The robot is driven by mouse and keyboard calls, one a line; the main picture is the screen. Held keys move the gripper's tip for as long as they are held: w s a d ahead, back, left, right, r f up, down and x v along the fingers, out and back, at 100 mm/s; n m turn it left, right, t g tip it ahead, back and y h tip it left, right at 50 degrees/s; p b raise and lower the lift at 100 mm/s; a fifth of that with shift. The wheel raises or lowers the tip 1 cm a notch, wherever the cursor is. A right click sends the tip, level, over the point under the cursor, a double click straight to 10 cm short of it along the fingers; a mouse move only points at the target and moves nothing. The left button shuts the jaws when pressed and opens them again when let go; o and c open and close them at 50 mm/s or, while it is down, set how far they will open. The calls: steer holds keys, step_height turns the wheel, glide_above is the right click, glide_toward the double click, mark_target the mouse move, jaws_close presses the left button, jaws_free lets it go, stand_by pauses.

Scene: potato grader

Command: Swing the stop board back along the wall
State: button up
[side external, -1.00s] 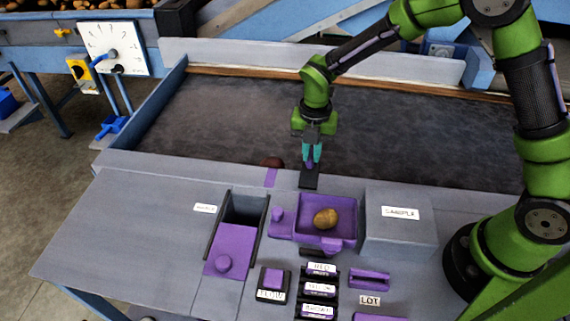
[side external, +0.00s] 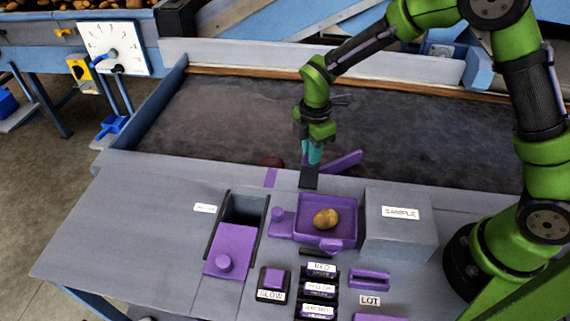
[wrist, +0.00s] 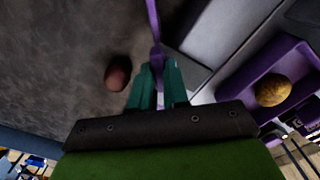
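The purple stop board (side external: 345,161) shows to the right of my gripper (side external: 311,160) in the side view, slanting out over the dark belt near its front wall. Its near end is by a black bracket (side external: 309,179) on that wall, partly hidden by my fingers. In the wrist view the board (wrist: 152,20) runs up from my fingertips (wrist: 158,70), close to the wall but at an angle to it. My teal fingers are close together, with a purple part of the board between them.
A reddish potato (side external: 271,162) lies on the belt (side external: 220,120) left of my gripper, by a purple strip (side external: 271,178) on the wall. A purple tray (side external: 345,206) with a tan potato (side external: 326,218) and a grey SAMPLE box (side external: 400,235) stand in front.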

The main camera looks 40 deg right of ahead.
steer(key=shift+o, duration=1.1)
steer(key=shift+r, duration=0.15)
steer(key=shift+r, duration=2.35)
steer(key=shift+a, duration=0.1)
